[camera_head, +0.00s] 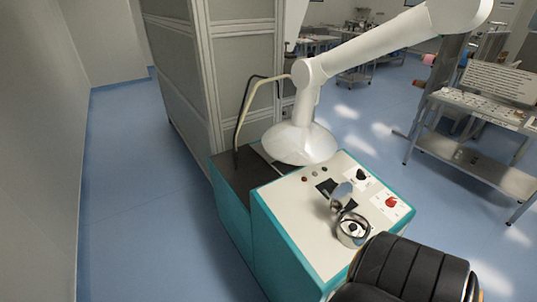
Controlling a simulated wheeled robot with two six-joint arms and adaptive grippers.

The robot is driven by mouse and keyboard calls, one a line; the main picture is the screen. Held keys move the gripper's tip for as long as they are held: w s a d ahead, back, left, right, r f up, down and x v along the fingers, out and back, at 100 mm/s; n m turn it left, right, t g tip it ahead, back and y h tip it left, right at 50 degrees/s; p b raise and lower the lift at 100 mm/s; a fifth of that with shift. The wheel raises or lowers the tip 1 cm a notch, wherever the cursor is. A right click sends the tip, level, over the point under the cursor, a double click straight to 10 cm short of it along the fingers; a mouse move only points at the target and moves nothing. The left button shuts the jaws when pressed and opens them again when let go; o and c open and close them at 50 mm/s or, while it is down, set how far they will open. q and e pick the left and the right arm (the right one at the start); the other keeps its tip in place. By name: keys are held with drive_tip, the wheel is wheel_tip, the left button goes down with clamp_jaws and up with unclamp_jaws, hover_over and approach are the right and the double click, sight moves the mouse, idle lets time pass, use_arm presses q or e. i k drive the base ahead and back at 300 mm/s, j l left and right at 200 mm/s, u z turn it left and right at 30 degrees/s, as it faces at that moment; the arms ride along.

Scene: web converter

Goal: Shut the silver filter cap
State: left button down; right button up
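The silver filter cap (341,194) stands tilted up and open on the pale top of a teal-sided machine (290,222). Just in front of it is a round silver filter housing (343,236), with its opening facing up and a dark part with a pale centre inside. The cap is apart from the housing's rim, except where it may be hinged at the back; the joint is too small to make out.
A white hood (300,143) on a jointed white arm hangs behind the cap. A red knob (391,202) and a black knob (361,175) sit right of it. A black ribbed shape (414,268) fills the lower right. Blue floor (150,220) is clear at left.

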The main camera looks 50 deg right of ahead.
sight(341, 193)
drive_tip(key=i+j+z, duration=0.3)
drive_tip(key=i, duration=0.25)
drive_tip(key=i+j+z, duration=0.3)
drive_tip(key=i, duration=0.25)
drive_tip(key=i+z, duration=0.15)
drive_tip(key=z, duration=0.3)
drive_tip(key=i+z, duration=0.15)
drive_tip(key=z, duration=0.25)
drive_tip(key=i+j+z, duration=0.1)
drive_tip(key=z, duration=0.35)
drive_tip(key=i+j+z, duration=0.15)
drive_tip(key=z, duration=0.25)
drive_tip(key=i+j+z, duration=0.1)
drive_tip(key=z, duration=0.35)
drive_tip(key=j+z, duration=0.3)
drive_tip(key=z, duration=0.15)
drive_tip(key=i+j+z, duration=0.1)
drive_tip(key=z, duration=0.3)
drive_tip(key=j+z, duration=0.8)
drive_tip(key=i+l, duration=0.05)
drive_tip(key=l, duration=0.05)
